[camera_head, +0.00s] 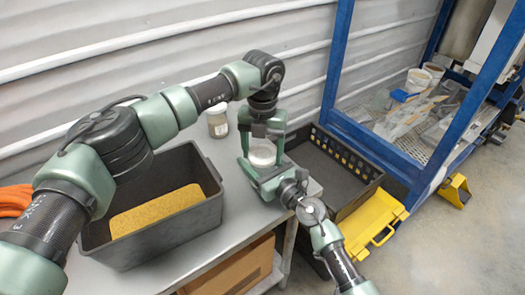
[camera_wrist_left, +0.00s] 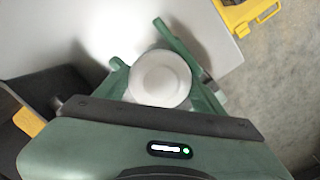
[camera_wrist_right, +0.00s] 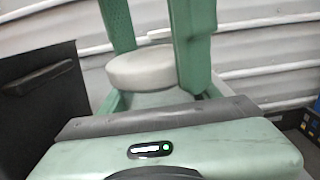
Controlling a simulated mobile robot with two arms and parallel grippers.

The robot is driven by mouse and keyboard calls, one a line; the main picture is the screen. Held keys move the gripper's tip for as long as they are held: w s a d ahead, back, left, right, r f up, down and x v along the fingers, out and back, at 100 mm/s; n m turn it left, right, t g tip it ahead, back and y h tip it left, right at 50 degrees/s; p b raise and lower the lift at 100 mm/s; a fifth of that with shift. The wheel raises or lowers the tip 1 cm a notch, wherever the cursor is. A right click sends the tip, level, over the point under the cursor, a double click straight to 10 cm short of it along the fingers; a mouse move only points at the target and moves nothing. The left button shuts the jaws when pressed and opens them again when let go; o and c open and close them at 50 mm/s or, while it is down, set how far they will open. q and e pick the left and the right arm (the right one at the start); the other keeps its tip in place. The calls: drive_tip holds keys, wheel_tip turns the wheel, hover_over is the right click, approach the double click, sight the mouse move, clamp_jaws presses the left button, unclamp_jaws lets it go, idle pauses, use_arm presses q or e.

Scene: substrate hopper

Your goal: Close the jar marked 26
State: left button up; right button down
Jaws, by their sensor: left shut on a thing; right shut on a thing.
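A jar with a round white lid (camera_head: 262,152) stands upright near the right end of the grey table. My left gripper (camera_head: 262,142) reaches down from above, shut on the lid, which shows from the top in the left wrist view (camera_wrist_left: 160,78). My right gripper (camera_head: 264,170) comes in low from the front right, shut on the jar's body. In the right wrist view the lid (camera_wrist_right: 142,68) sits directly above the translucent jar body (camera_wrist_right: 155,98); I cannot tell whether there is a gap. No number can be read.
Another jar (camera_head: 217,123) stands on the table behind and left. A dark grey bin (camera_head: 150,245) with a yellow-brown slab in it (camera_head: 158,210) fills the table's left part. A black crate (camera_head: 350,165) stands to the right, with a yellow box (camera_head: 370,228) in front and a blue frame (camera_head: 375,145) behind.

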use_arm(q)
drive_tip(key=o, duration=1.4)
drive_tip(key=shift+o, duration=0.7)
drive_tip(key=shift+d, duration=0.1)
drive_tip(key=shift+r, duration=2.25)
drive_tip(key=shift+r, duration=0.1)
drive_tip(key=shift+c, duration=1.4)
wheel_tip(320, 180, up, 3)
drive_tip(key=shift+r+n, duration=0.15)
drive_tip(key=shift+n, duration=0.25)
